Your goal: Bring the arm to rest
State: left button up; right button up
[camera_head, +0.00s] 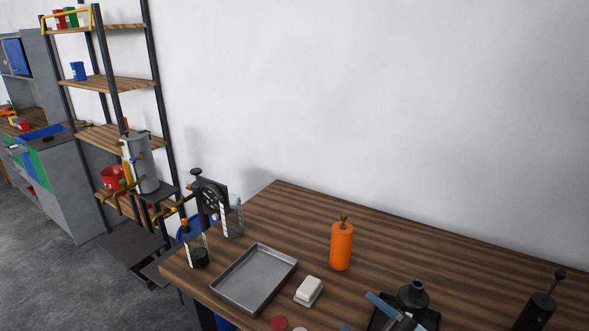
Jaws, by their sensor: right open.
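My right gripper (357,311) shows at the bottom edge, right of centre, with its blue-grey fingers apart and nothing seen between them. It is over the near part of the wooden table (310,220). The rest of that arm is mostly cut off by the frame edge. A black device with a round top (412,295) shows just behind and right of the fingers; I cannot tell whether they touch. My left gripper is not in view.
An orange bottle (341,248), a metal tray (240,292), a white block (308,291) and a red disc (279,323) are on the table. A glass jar (234,222) and black wheeled device (209,192) stand at its far left corner.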

jog(key=s+d+f+m+t+h+p, duration=0.1)
jog(key=d+f+m+t+h, duration=0.15)
jog(key=f+m+h, duration=0.5)
jog(key=s+d+f+m+t+h+p, duration=0.15)
jog(key=d+f+m+h, duration=0.25)
jog(key=f+m+h, duration=0.4)
jog(key=s+d+f+m+g+h, duration=0.1)
jog(key=s+f+g, duration=0.4)
jog(key=s+f, duration=0.5)
notch_tip(320, 180, down, 3)
jog(key=shift+d+r+m+h, duration=0.1)
jog(key=shift+d+m+h, duration=0.3)
jog(key=shift+m+h, duration=0.05)
